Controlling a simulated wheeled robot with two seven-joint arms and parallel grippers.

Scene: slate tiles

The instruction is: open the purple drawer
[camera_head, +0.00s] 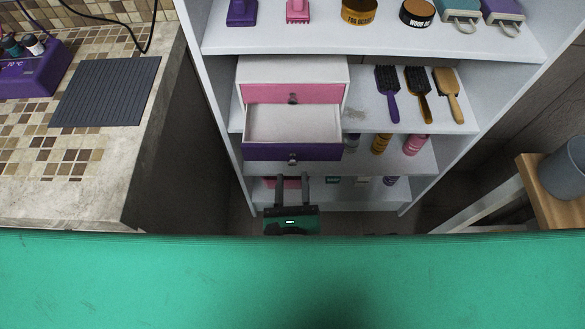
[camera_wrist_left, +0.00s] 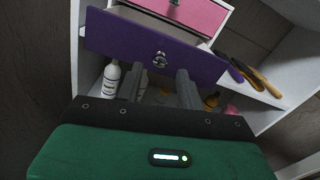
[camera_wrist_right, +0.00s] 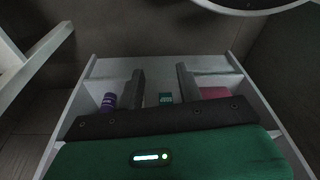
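The purple drawer (camera_head: 270,152) is the lower drawer of a small white cabinet and stands pulled out, its bare white inside showing from above. Its round metal knob (camera_head: 292,160) sits mid-front. The purple front (camera_wrist_left: 112,33) and knob (camera_wrist_left: 160,60) also show in the left wrist view. My left gripper (camera_head: 292,176) is open and empty, just in front of the knob, its fingertips (camera_wrist_left: 159,70) on either side of the knob's line and apparently short of it. My right gripper (camera_wrist_right: 161,72) is open and empty in the right wrist view, pointing at a low shelf; the head view does not show it.
A pink drawer (camera_head: 310,92) above is shut. The white shelf unit (camera_head: 370,42) holds brushes (camera_head: 419,92), jars and bottles (camera_head: 417,144). A tiled counter (camera_head: 95,163) with a dark mat (camera_head: 106,92) stands at left. A wooden stand (camera_head: 552,190) with a grey cup (camera_head: 566,168) is at right.

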